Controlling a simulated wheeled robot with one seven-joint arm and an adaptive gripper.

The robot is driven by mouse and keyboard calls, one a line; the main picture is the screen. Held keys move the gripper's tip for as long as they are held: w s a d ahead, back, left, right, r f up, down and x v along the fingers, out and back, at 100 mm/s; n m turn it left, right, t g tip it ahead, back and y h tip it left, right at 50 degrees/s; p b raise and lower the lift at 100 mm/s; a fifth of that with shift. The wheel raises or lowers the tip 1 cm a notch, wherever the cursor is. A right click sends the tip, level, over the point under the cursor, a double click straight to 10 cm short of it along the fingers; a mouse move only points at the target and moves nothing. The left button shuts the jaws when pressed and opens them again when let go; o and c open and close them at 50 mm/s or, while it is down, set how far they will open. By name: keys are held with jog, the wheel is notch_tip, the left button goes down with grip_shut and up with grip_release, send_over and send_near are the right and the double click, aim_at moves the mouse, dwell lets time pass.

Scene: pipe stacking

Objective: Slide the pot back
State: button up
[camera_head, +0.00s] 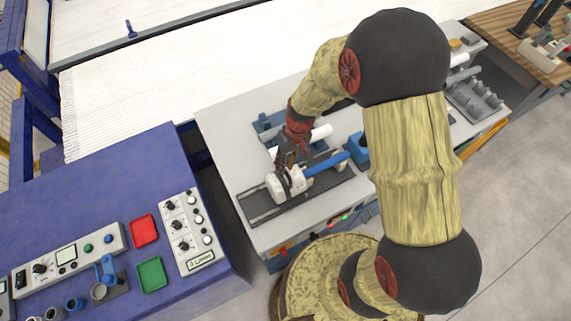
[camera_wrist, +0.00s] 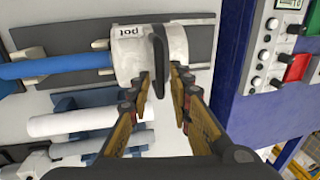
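The white pot (camera_head: 276,189), marked "pot" in the wrist view (camera_wrist: 127,50), sits on a dark rail plate (camera_head: 262,207) on the light table. A blue pipe (camera_head: 327,165) runs along the rail to the pot's right in the head view; in the wrist view the blue pipe (camera_wrist: 60,66) meets its left side. My gripper (camera_head: 287,165) is above the pot, pointing down. In the wrist view its fingers (camera_wrist: 161,76) are apart, one on each side of a dark upright part of the pot. I cannot tell whether either finger touches it.
White pipes (camera_wrist: 85,122) lie on blue holders (camera_wrist: 84,98) beside the rail. A blue control bench (camera_head: 95,190) with buttons, a red tray (camera_head: 144,231) and a green tray (camera_head: 152,274) stands left. A grey rack (camera_head: 475,101) is at the table's far right.

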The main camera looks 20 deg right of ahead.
grip_shut()
dwell(0.6)
